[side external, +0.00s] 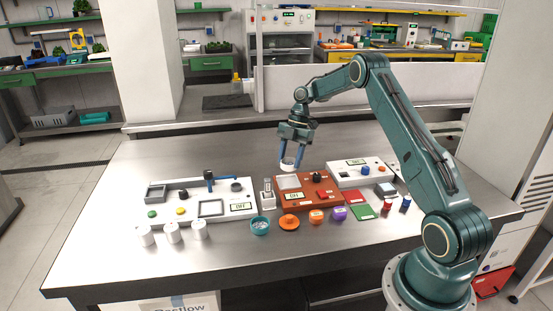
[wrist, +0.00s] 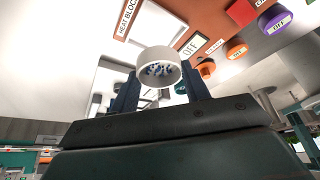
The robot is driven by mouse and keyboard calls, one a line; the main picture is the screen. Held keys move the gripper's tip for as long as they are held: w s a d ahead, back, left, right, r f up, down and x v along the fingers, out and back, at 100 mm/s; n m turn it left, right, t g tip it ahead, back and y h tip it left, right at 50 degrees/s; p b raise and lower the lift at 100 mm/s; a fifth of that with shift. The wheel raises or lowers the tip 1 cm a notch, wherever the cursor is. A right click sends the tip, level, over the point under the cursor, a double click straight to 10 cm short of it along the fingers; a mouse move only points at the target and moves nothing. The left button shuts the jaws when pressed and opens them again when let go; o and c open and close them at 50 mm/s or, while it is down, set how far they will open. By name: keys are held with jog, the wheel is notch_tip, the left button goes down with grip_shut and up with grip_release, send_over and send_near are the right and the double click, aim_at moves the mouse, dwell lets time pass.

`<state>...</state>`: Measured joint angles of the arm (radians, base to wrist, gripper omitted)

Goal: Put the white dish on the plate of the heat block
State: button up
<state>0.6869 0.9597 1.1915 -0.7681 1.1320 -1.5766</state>
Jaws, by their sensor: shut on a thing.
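The white dish (side external: 288,165) is held between the blue fingers of my gripper (side external: 292,155), above the back left part of the heat block. In the wrist view the dish (wrist: 158,66) sits between the fingertips of my gripper (wrist: 160,88), with small dark blue bits inside. The heat block (side external: 322,188) is a red-brown box with a display reading OFF, a black knob and a red button. Its pale square plate (side external: 289,182) is bare and lies just below the dish. The HEAT BLOCK label (wrist: 128,16) shows in the wrist view.
A white device (side external: 180,215) stands to the left and another (side external: 350,172) behind right. The steel table's far left is clear.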

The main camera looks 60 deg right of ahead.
send_over(289, 182)
jog(key=shift+s+f, duration=0.1)
jog(key=shift+f, duration=2.35)
jog(key=shift+f, duration=0.7)
jog(key=o, duration=1)
jog(key=shift+r, duration=0.15)
jog(key=shift+r, duration=3.65)
jog(key=shift+r, duration=0.1)
